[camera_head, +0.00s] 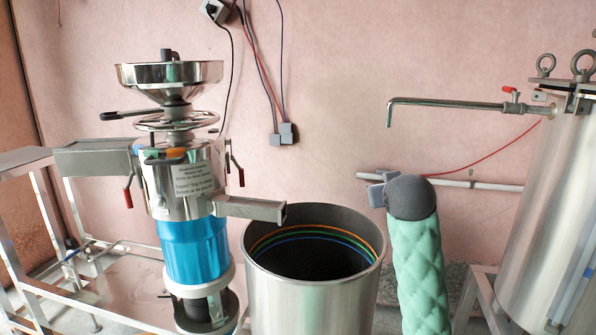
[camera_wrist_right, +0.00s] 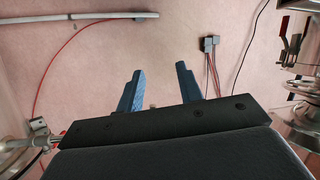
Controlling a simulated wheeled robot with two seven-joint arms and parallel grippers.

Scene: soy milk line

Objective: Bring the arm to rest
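My right arm, in a green quilted sleeve (camera_head: 420,275) with a dark grey end (camera_head: 411,197), rises at the right of the steel barrel in the head view. My right gripper (camera_head: 376,188) shows as a small grey-blue piece pointing toward the wall. In the right wrist view, the two blue fingers of my right gripper (camera_wrist_right: 158,80) stand apart with nothing between them, facing the pink wall. My left gripper and left arm are not in the head view.
A steel grinder (camera_head: 183,180) with a blue body stands at left on a metal frame (camera_head: 40,205). Its spout (camera_head: 250,208) reaches over the open barrel (camera_head: 315,300). A steel tank (camera_head: 550,215) with a long pipe (camera_head: 455,104) stands at right. A wall socket (camera_wrist_right: 209,43) hangs ahead.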

